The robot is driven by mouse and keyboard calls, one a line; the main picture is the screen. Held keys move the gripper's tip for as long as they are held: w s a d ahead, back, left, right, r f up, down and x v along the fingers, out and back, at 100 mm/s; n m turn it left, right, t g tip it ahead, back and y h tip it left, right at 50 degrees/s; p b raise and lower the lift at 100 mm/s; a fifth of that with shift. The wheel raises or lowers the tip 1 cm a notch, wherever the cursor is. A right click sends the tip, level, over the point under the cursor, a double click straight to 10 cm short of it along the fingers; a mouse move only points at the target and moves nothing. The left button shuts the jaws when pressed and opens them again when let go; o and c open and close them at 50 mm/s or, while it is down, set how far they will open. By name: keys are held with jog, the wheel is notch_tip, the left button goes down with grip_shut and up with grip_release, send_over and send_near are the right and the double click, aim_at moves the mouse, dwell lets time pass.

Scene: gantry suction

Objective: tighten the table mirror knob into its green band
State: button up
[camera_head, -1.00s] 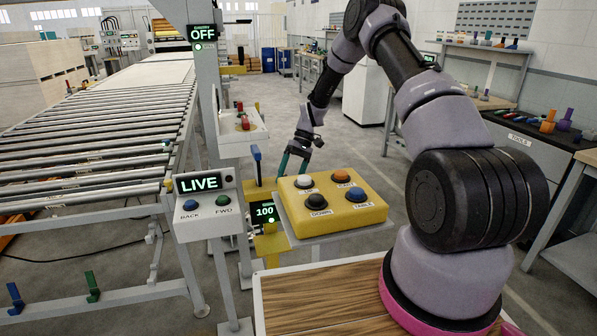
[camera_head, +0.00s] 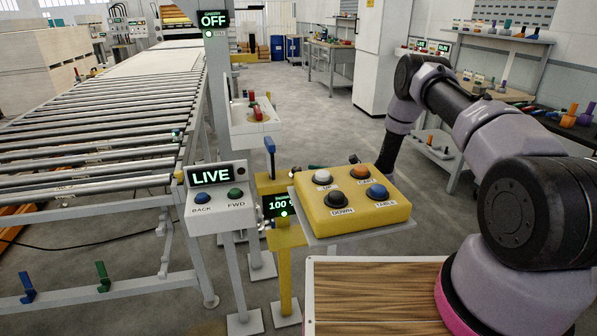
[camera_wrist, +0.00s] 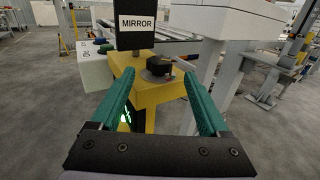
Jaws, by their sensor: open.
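In the wrist view a small black knob (camera_wrist: 160,66) sits on a grey round plate on top of a yellow stand (camera_wrist: 146,92). A dark panel labelled MIRROR (camera_wrist: 136,23) rises behind it. My gripper (camera_wrist: 158,75) is open, its green fingers apart on either side of the stand's top, with nothing held. The knob shows between and beyond the fingertips. I cannot make out a green band around it. In the head view the yellow stand (camera_head: 287,239) carries a display reading 100 % (camera_head: 279,206); the gripper is hidden behind the button box.
A yellow button box (camera_head: 352,211) stands in front of my forearm. A LIVE panel (camera_head: 216,198) with BACK and FWD buttons stands left. A roller conveyor (camera_head: 90,140) fills the left side. A display reads OFF (camera_head: 214,19). Grey floor is open behind.

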aim_at(297, 168)
jog(key=x, duration=0.6)
jog(key=shift+a, duration=0.25)
jog(key=shift+c, duration=0.3)
grip_shut()
jog(key=shift+w+m+t+h, duration=0.1)
jog(key=shift+m+t+h, duration=0.5)
jog(key=shift+m+t, duration=0.75)
jog(key=shift+n+t, duration=0.25)
jog(key=shift+o, duration=0.3)
grip_release()
